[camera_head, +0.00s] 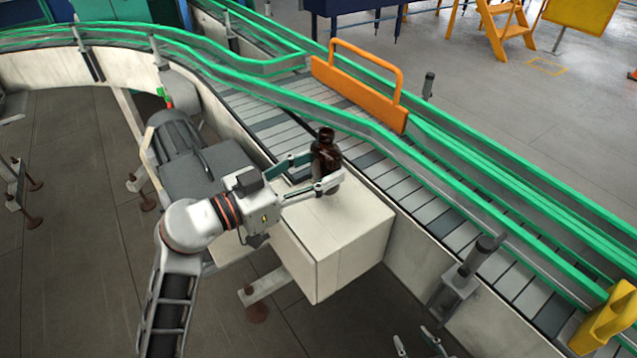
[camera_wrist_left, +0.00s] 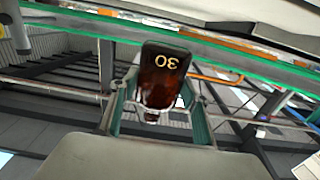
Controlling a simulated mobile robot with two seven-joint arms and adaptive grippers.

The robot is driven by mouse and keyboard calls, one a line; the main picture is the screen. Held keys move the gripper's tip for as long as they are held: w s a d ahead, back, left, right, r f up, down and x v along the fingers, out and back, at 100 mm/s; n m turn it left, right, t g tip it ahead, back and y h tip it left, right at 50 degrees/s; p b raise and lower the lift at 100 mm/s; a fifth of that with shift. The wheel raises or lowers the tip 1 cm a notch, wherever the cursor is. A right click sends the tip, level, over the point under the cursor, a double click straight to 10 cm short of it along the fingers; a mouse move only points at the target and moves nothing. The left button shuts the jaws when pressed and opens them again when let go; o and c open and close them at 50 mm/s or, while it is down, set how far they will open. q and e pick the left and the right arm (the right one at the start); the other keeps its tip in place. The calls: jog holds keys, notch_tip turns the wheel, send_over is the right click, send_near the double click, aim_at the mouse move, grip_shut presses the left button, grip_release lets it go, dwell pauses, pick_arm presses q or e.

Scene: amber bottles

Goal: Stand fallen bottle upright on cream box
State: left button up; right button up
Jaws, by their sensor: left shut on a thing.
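The brown amber bottle (camera_head: 326,158) is upright, neck up, at the cream box's (camera_head: 345,235) far edge in the head view. Its base is partly hidden by a finger, so I cannot tell whether it touches the box top. My left gripper (camera_head: 325,172) is shut on the bottle, one finger on each side. In the left wrist view, the bottle (camera_wrist_left: 160,75) sits between the fingers (camera_wrist_left: 158,115), its number 30 appearing upside down. My right gripper (camera_head: 414,342) shows only its fingertips at the bottom edge, apart and empty.
A slatted conveyor (camera_head: 400,185) with green rails runs behind the box. A grey motor (camera_head: 178,135) is left of the box. A post with a bracket (camera_head: 465,275) stands to the right.

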pick_arm(q)
jog(key=shift+f, duration=2.1)
jog(key=shift+f, duration=0.2)
jog(key=o, duration=1.2)
jog(key=shift+r, duration=0.2)
jog(key=v, duration=1.2)
